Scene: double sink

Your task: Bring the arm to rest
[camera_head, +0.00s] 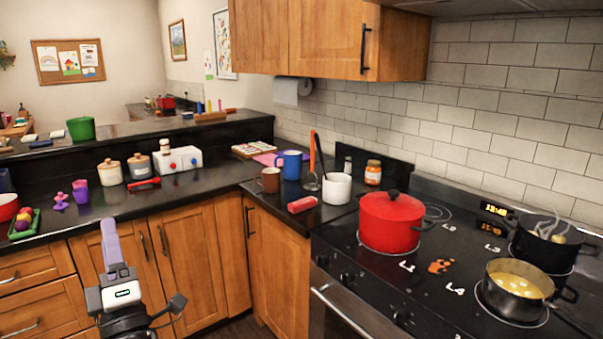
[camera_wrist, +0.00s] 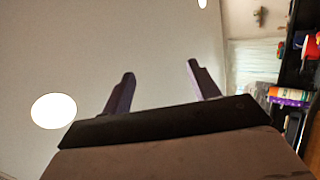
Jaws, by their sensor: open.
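My gripper (camera_head: 113,240) stands upright at the lower left of the head view, in front of the wooden lower cabinets and clear of the counter. In the wrist view its two purple fingers (camera_wrist: 160,85) are spread apart with nothing between them. The wrist view looks up at a pale ceiling with a bright round lamp (camera_wrist: 54,111).
A red pot (camera_head: 390,222) stands on the black stove, with a pan of yellow food (camera_head: 518,281) and a steaming dark pot (camera_head: 543,247) to its right. Mugs, canisters and a white crock (camera_head: 337,188) line the counter. Open air surrounds my gripper.

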